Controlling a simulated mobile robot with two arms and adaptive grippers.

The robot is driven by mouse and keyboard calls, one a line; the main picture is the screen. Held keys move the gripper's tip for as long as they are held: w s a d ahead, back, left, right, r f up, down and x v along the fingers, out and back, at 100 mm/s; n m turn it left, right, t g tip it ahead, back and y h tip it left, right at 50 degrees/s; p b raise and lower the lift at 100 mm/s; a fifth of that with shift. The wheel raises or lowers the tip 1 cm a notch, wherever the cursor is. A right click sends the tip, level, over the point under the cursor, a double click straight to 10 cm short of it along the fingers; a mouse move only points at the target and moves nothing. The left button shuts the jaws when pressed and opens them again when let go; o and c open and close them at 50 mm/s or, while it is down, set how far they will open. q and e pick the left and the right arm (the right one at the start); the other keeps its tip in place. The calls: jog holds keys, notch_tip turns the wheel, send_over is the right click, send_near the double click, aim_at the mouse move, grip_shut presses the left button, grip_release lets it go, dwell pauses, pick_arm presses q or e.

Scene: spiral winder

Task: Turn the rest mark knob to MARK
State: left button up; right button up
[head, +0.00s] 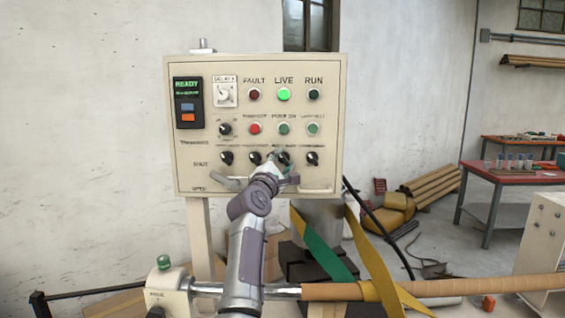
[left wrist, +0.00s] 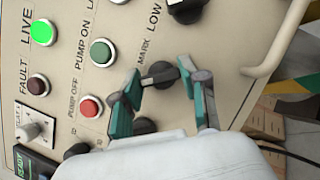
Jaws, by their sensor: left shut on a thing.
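The control panel (head: 325,110) stands upright in front of me, with a row of black knobs near its bottom. The rest mark knob (left wrist: 160,76) is black, with a lighter strip along its grip, and has the word MARK printed beside it. My left gripper (left wrist: 161,86) has its two teal fingers on opposite ends of this knob's grip and is shut on it. In the head view my left gripper (head: 285,166) covers part of the third knob from the left. I cannot tell exactly where the knob points. My right gripper does not show.
Neighbouring black knobs (head: 312,158) sit close on both sides. Above are push buttons and a lit green LIVE lamp (head: 284,95). A pale handle (left wrist: 275,40) sticks out below the knobs. A brown wrapped bar (head: 430,288) crosses low in front. A red table (head: 515,172) stands at right.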

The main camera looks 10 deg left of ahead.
pick_arm(q)
jog(key=shift+r+m+g+h+p, duration=0.3)
jog(key=shift+m+p, duration=0.5)
jog(key=shift+m, duration=0.2)
jog(key=m+g+p, duration=0.1)
jog(key=m+p, duration=0.1)
jog(key=m, duration=0.1)
jog(key=m+g+p, duration=0.1)
jog(key=m+p, duration=0.2)
jog(key=shift+r, duration=0.2)
jog(key=m+g+p, duration=0.1)
jog(key=m+p, duration=0.2)
jog(key=shift+f+m+g+y+p, duration=0.1)
jog(key=shift+m+g+y+p, duration=0.55)
jog(key=shift+m, duration=0.45)
jog(key=o, duration=1)
jog(key=shift+o, duration=0.6)
jog(key=shift+w+f, duration=0.1)
jog(key=shift+f, duration=0.1)
